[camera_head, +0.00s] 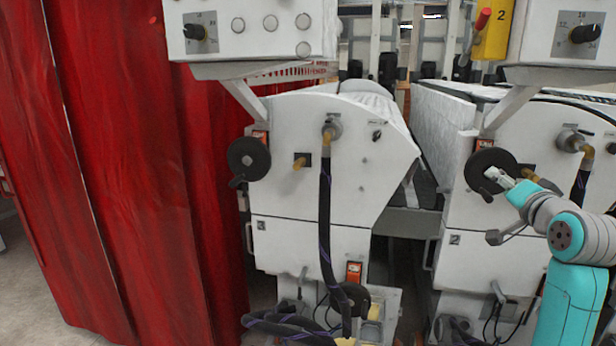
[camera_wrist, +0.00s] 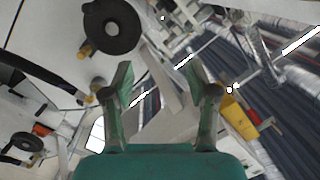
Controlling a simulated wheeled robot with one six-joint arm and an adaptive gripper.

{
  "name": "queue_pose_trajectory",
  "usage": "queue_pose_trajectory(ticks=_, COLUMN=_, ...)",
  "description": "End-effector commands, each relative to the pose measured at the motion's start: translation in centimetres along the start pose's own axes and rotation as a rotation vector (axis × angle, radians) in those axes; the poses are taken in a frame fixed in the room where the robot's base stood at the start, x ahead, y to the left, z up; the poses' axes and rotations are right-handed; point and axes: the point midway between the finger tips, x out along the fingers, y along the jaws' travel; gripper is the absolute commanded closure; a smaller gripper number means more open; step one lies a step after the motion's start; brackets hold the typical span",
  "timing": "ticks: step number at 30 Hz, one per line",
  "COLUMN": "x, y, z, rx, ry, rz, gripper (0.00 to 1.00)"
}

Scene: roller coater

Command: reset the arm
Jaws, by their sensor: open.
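My gripper (camera_head: 497,178) is at the right in the head view, at the end of my teal and grey arm. It appears in front of the lower part of the black handwheel (camera_head: 491,165) on the right machine; I cannot tell if they touch there. In the wrist view my gripper (camera_wrist: 162,88) has its two fingers spread wide with nothing between them. The black handwheel (camera_wrist: 112,27) shows at the upper left there, apart from the fingers.
The left white machine (camera_head: 340,160) has its own black handwheel (camera_head: 248,159) and a hanging black hose (camera_head: 325,215). Control boxes (camera_head: 253,28) overhang above. A red curtain (camera_head: 120,150) fills the left. A yellow box (camera_head: 492,30) is at the upper right.

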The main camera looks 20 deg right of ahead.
Motion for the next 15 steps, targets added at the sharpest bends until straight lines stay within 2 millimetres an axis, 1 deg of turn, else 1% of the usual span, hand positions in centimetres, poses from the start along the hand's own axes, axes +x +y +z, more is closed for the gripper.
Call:
queue_pose_trajectory(ticks=1, x=0.1, y=0.8, z=2.7, rx=-0.001, ry=-0.016, rz=0.000, gripper=0.41)
queue_pose_trajectory(ticks=2, x=0.1, y=1.2, z=4.0, rx=-0.005, ry=-0.021, rz=-0.001, gripper=0.41)
queue_pose_trajectory(ticks=3, x=0.1, y=1.7, z=5.7, rx=-0.011, ry=-0.027, rz=-0.003, gripper=0.41)
queue_pose_trajectory(ticks=8, x=-0.8, y=3.5, z=12.6, rx=-0.034, ry=-0.051, rz=-0.008, gripper=0.41)
queue_pose_trajectory(ticks=9, x=-1.1, y=3.9, z=14.2, rx=-0.042, ry=-0.056, rz=-0.010, gripper=0.41)
queue_pose_trajectory(ticks=11, x=-1.8, y=4.6, z=16.7, rx=-0.053, ry=-0.066, rz=-0.011, gripper=0.41)
queue_pose_trajectory(ticks=12, x=-2.2, y=5.0, z=18.4, rx=-0.062, ry=-0.072, rz=-0.012, gripper=0.41)
queue_pose_trajectory(ticks=14, x=-3.1, y=5.6, z=20.7, rx=-0.075, ry=-0.081, rz=-0.014, gripper=0.41)
queue_pose_trajectory(ticks=15, x=-3.8, y=5.9, z=22.3, rx=-0.083, ry=-0.087, rz=-0.016, gripper=0.41)
